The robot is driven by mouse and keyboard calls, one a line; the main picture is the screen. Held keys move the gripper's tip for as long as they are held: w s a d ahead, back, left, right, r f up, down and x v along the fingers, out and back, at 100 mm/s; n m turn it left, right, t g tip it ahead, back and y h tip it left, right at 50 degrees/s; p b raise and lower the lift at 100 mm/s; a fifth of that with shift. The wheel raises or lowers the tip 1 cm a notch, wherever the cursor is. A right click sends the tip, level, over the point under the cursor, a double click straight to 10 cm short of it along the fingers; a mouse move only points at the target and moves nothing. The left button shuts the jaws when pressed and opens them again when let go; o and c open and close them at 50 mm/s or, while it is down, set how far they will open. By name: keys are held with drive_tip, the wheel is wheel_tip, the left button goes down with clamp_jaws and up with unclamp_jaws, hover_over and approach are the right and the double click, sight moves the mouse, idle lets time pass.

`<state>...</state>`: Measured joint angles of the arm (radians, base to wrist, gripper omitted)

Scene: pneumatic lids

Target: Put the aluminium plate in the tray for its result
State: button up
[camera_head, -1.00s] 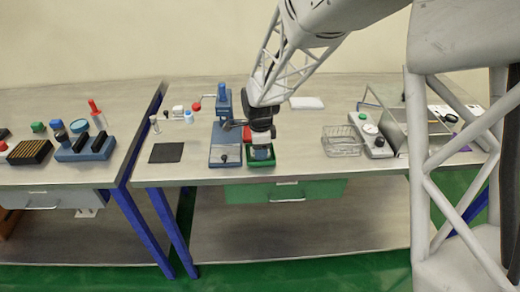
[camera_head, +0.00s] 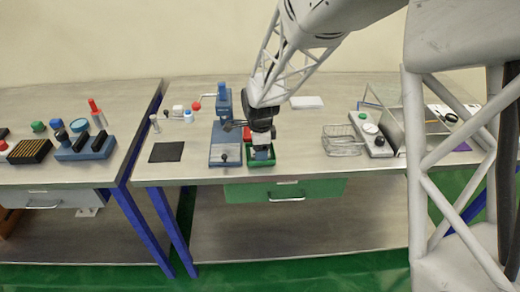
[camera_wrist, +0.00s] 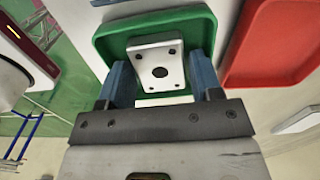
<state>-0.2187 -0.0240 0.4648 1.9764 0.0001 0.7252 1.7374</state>
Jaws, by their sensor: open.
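The aluminium plate (camera_wrist: 158,67) is a pale square with a dark centre hole and small corner holes. In the wrist view it lies within the green tray (camera_wrist: 110,42), between my gripper's two blue fingers. My gripper (camera_wrist: 161,80) is open, with a gap between each finger and the plate. In the head view my gripper (camera_head: 262,154) is low over the green tray (camera_head: 259,171) at the bench's front edge. The plate is hard to make out there. A red tray (camera_wrist: 275,42) lies to the right in the wrist view.
A blue press-like fixture (camera_head: 224,130) stands just left of the green tray. A dark mat (camera_head: 166,152) lies further left. A wire basket (camera_head: 342,140) and a device with knobs (camera_head: 371,134) stand to the right. The bench between the green tray and the basket is clear.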

wheel_tip(320, 180, up, 12)
idle(0.7)
drive_tip(key=shift+r, duration=0.1)
idle(0.4)
drive_tip(key=s+d+r+n+t, duration=0.1)
drive_tip(key=s+d+r+n, duration=0.35)
drive_tip(key=s, duration=0.35)
drive_tip(key=s+d+r+n, duration=0.4)
drive_tip(key=s+d, duration=0.1)
drive_tip(key=s, duration=0.3)
drive_tip(key=s+d+n, duration=0.2)
drive_tip(key=s+n, duration=0.2)
drive_tip(key=s, duration=0.4)
drive_tip(key=s+d+n+t, duration=0.1)
drive_tip(key=s+n, duration=0.3)
drive_tip(key=s, duration=0.4)
drive_tip(key=shift+d+n+t, duration=0.3)
drive_tip(key=shift+d+n, duration=0.05)
drive_tip(key=shift+d, duration=0.45)
drive_tip(key=shift+f, duration=0.1)
